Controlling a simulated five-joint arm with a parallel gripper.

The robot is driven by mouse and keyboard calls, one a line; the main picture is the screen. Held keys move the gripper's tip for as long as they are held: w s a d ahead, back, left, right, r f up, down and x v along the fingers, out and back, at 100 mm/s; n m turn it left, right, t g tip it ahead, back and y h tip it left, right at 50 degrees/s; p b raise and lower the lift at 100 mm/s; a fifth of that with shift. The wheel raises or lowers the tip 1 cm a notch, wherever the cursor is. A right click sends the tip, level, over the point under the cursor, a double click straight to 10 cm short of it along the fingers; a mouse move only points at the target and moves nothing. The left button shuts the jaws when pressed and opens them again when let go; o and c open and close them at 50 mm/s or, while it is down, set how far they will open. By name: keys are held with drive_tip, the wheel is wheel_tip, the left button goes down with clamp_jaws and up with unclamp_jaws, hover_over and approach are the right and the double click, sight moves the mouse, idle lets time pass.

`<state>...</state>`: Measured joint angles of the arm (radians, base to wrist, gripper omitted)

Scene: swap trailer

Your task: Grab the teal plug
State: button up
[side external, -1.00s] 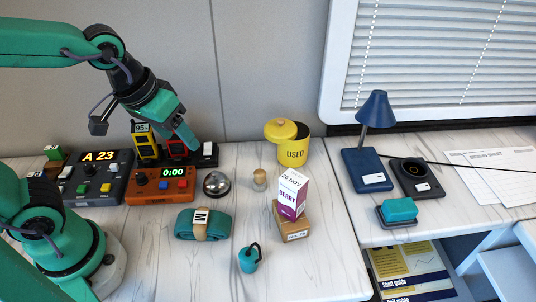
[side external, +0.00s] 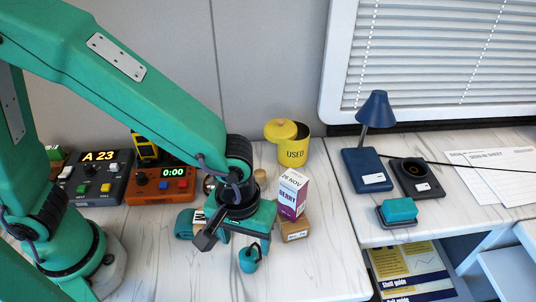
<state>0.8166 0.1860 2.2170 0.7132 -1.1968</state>
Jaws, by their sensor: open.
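The teal plug (side external: 249,260), a small rounded piece with a black loop on top, stands on the pale wooden counter near the front. My gripper (side external: 234,238) is above and just behind it, pointing down, with its jaws apart and nothing seen between them. The teal jaw is close to the plug's loop in the picture; I cannot tell whether they touch. The dark jaw is to the left, over the front of a teal rolled strap.
The teal strap roll (side external: 184,224) is partly hidden behind my gripper. A yellow USED canister (side external: 294,150) is behind. The counter in front is clear.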

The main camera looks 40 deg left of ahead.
sight(248, 254)
drive_tip(key=shift+s+d+f, duration=0.1)
drive_tip(key=shift+d+f, duration=0.05)
drive_tip(key=shift+f, duration=1.3)
drive_tip(key=shift+f, duration=0.1)
drive_tip(key=shift+f, duration=2.5)
drive_tip(key=shift+c, duration=0.2)
drive_tip(key=c, duration=1)
